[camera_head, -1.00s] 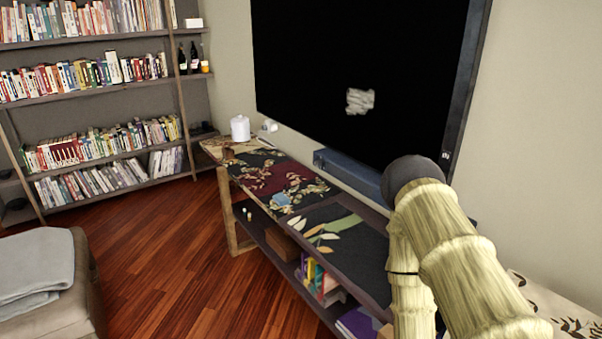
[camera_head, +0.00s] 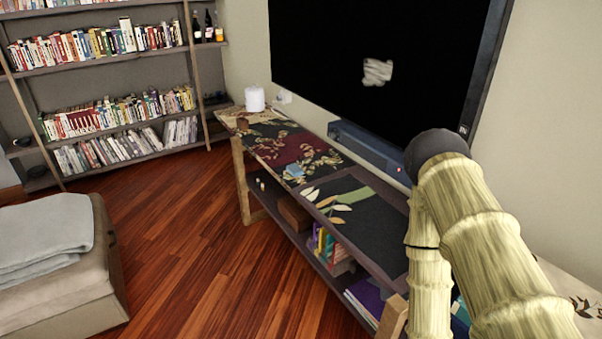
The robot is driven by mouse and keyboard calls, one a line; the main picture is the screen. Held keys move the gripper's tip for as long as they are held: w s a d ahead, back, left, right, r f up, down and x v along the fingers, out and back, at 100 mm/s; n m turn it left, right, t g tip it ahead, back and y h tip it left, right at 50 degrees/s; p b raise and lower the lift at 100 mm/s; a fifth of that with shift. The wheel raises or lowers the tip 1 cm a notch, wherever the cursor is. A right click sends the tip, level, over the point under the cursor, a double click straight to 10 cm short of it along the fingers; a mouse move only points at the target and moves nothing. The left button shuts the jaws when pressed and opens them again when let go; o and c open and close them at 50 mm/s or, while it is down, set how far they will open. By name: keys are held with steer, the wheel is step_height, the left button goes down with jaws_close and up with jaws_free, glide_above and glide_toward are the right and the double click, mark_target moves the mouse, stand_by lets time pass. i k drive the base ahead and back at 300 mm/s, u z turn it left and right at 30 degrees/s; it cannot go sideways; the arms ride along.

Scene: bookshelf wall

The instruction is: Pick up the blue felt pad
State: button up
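A small light-blue flat patch, which looks like the blue felt pad (camera_head: 294,171), lies on the patterned top of the long low console (camera_head: 372,226). It is near the middle of the console's length, close to the front edge. It is small in the picture, so its thickness cannot be told. My pale, bamboo-textured arm fills the right side, to the right of the pad and well apart from it. My gripper is not in view.
A white canister (camera_head: 254,98) stands at the console's far end. A blue bar (camera_head: 367,146) lies along its back under the wall screen (camera_head: 400,50). A bookshelf (camera_head: 110,85) stands far left, a grey ottoman (camera_head: 75,300) near left. Wood floor (camera_head: 190,250) between is clear.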

mark_target(293, 169)
steer(key=z, duration=0.5)
steer(key=k, duration=0.6)
steer(key=z, duration=0.1)
steer(key=i, duration=1.2)
steer(key=u, duration=0.65)
